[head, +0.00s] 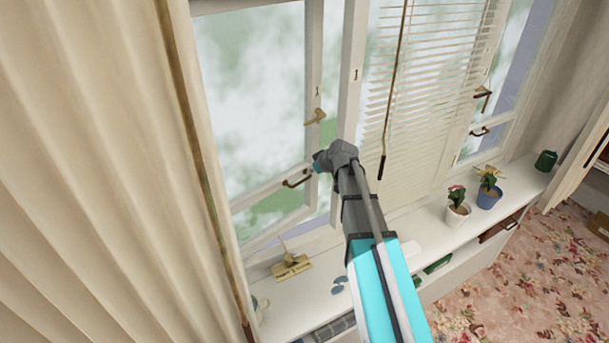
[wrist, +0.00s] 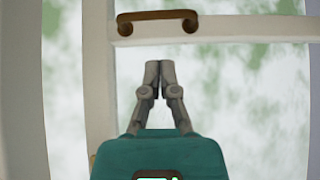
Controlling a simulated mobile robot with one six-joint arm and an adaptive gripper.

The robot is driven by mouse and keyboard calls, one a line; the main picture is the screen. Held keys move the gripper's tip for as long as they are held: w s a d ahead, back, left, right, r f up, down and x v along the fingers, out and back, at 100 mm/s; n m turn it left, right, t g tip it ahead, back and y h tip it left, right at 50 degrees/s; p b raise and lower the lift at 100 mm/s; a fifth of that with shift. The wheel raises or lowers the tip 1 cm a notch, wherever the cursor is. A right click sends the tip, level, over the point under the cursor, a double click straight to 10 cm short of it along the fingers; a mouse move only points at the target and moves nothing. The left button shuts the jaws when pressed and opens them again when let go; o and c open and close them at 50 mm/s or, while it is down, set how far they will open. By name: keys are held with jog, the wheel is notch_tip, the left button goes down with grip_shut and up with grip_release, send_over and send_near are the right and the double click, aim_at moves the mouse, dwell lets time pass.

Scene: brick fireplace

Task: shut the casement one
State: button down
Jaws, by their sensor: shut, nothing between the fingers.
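The casement one (head: 313,75) is the white-framed sash at the left, with a small "1" on its stile. It stands ajar, with a gap between its stile and the fixed post, which also bears a "1". It carries a brass lever handle (head: 315,117) and a brown pull handle (head: 297,179); the pull handle shows at the top of the wrist view (wrist: 157,16). My gripper (wrist: 160,68) is shut and empty, its fingertips below the pull handle and over the pane. In the head view my wrist hides most of it, beside the stile. I cannot tell whether it touches the casement.
A beige curtain (head: 85,170) hangs at the left. On the white sill (head: 415,215) are a brass-coloured object (head: 291,266) and potted plants (head: 457,208). A white blind (head: 430,90) with a dark wand hangs right of my arm. Floral carpet (head: 520,270) is clear at lower right.

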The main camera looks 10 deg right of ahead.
jog(key=b, duration=0.6)
send_near(294, 180)
jog(key=shift+x, duration=2.05)
jog(key=shift+b+x, duration=0.5)
jog(key=shift+x, duration=0.5)
jog(key=shift+d, duration=0.1)
